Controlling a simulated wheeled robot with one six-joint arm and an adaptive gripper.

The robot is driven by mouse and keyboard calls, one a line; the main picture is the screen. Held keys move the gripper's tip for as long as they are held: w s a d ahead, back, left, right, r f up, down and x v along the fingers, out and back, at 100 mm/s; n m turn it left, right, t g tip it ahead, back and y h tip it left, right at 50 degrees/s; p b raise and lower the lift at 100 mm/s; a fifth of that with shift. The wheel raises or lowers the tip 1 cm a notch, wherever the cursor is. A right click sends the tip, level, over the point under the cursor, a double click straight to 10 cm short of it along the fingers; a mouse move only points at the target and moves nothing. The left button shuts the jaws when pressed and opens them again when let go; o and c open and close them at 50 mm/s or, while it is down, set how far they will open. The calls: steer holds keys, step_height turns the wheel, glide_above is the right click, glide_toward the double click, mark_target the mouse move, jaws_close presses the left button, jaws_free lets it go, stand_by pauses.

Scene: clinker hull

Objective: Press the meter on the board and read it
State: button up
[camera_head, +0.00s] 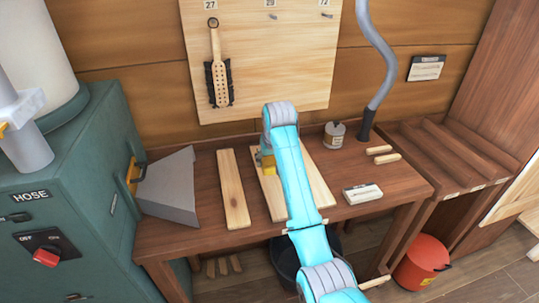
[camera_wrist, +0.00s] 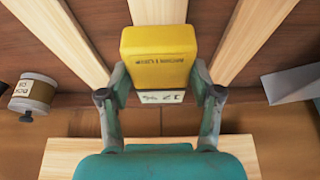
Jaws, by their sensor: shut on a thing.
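The yellow meter (camera_wrist: 158,57) is between the two fingers of my gripper (camera_wrist: 160,92), which is shut on it. Dark lettering shows on its body, and a small pale display (camera_wrist: 161,97) carries dark marks that I cannot read surely. The meter also shows in the head view (camera_head: 266,160), partly hidden by my arm. It is over the far end of the middle pale board (camera_head: 270,193). I cannot tell whether it touches the wood. My fingers are hidden in the head view. Other boards lie to the left (camera_head: 233,189) and right (camera_head: 317,178).
A grey metal chute (camera_head: 170,185) stands at the bench's left. A small can (camera_head: 334,135), a grey hose (camera_head: 375,50), wooden pegs (camera_head: 384,157) and a white label block (camera_head: 362,194) are at the right. A peg panel (camera_head: 290,75) with a hanging brush (camera_head: 217,80) is behind.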

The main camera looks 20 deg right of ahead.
mark_target(270, 180)
steer(key=shift+f, duration=2.2)
steer(key=shift+s+f, duration=0.1)
steer(key=shift+f, duration=0.4)
stand_by(0.6)
steer(key=shift+r, duration=4.15)
